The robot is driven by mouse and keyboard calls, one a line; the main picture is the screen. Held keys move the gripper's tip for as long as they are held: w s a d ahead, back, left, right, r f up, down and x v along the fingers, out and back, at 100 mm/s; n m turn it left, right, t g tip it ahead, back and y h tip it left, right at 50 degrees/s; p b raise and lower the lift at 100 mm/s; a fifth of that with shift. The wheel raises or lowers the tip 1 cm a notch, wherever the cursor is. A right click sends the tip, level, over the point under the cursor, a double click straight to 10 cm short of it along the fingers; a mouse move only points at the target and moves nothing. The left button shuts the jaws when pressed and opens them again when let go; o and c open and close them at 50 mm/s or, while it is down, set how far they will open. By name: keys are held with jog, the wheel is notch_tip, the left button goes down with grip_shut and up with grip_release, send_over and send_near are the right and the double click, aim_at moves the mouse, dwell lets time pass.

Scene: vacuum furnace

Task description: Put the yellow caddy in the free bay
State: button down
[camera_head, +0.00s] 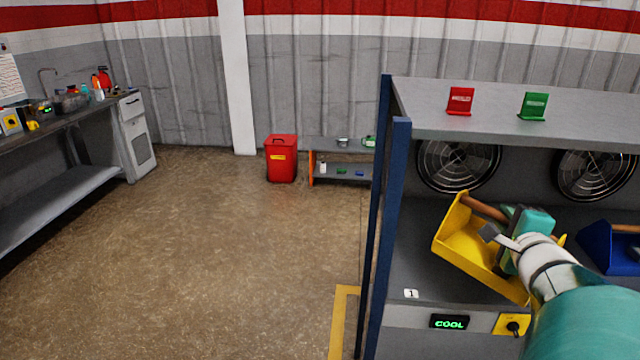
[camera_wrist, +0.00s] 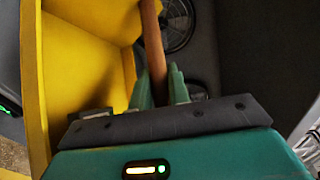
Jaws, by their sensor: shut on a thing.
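The yellow caddy (camera_head: 465,245), an open tray with a wooden rod handle (camera_head: 484,207), is tilted at the shelf's left bay, marked 1. My gripper (camera_head: 512,218) is shut on the handle. The wrist view shows its green fingers (camera_wrist: 162,88) around the rod (camera_wrist: 152,45), with the caddy's yellow wall (camera_wrist: 85,75) to the left. The bay floor (camera_head: 412,260) shows bare left of the caddy. The caddy's lower right corner overlaps the shelf's front edge in the head view. I cannot tell whether it touches the shelf. My arm hides its right end.
A blue caddy (camera_head: 608,248) stands in the bay to the right. A blue post (camera_head: 391,235) bounds the left side. The upper shelf (camera_head: 500,122) carries red (camera_head: 460,101) and green (camera_head: 533,106) holders. A COOL display (camera_head: 449,322) and yellow switch (camera_head: 511,325) sit on the front edge.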

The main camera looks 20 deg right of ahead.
jog(key=w+d+f, duration=0.2)
jog(key=w+d, duration=0.1)
jog(key=w+d+f, duration=0.1)
jog(key=w+d, duration=0.1)
jog(key=w+d+f, duration=0.3)
jog(key=w+f, duration=0.1)
jog(key=f, duration=0.5)
jog(key=shift+d, duration=0.2)
jog(key=shift+w+f, duration=0.15)
jog(key=shift+f, duration=0.1)
jog(key=c, duration=1.3)
grip_release()
